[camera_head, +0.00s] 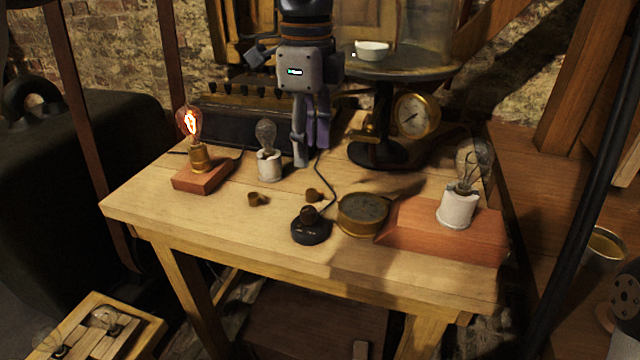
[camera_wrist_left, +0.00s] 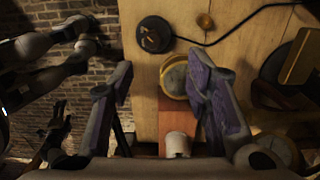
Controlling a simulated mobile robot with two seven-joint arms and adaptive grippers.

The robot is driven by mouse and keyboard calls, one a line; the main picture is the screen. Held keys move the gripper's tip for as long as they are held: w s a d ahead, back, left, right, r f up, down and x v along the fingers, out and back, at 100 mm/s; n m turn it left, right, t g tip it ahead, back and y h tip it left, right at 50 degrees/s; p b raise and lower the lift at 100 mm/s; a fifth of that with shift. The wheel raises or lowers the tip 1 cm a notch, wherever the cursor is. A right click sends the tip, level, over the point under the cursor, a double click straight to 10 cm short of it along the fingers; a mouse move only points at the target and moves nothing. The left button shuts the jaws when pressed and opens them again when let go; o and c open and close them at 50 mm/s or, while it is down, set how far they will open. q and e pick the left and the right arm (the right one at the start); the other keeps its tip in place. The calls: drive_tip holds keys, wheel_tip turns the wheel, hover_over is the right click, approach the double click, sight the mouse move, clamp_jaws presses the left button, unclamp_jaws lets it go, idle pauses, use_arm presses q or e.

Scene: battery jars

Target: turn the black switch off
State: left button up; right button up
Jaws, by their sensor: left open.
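The black switch (camera_head: 311,230) is a round black base with a brown knob on top, near the front middle of the wooden table. A dark cord runs back from it. It also shows at the top of the left wrist view (camera_wrist_left: 154,35). My left gripper (camera_head: 311,155) points down above the back middle of the table, behind the switch and apart from it. Its purple-grey fingers stand apart in the wrist view (camera_wrist_left: 165,95), with nothing held between them. A bulb (camera_head: 190,124) on a red wooden block glows at the table's left. My right gripper is not seen.
A round brass-rimmed dial (camera_head: 363,214) sits right of the switch. A clear bulb in a white socket (camera_head: 457,208) stands on a red board (camera_head: 410,232). A scale (camera_head: 378,150) stands behind.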

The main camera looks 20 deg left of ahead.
sight(308, 209)
use_arm(q)
drive_tip(key=f, duration=0.7)
drive_tip(key=s+f, duration=0.1)
drive_tip(key=f, duration=0.3)
drive_tip(key=shift+s+f, duration=0.1)
drive_tip(key=shift+f, duration=0.25)
clamp_jaws()
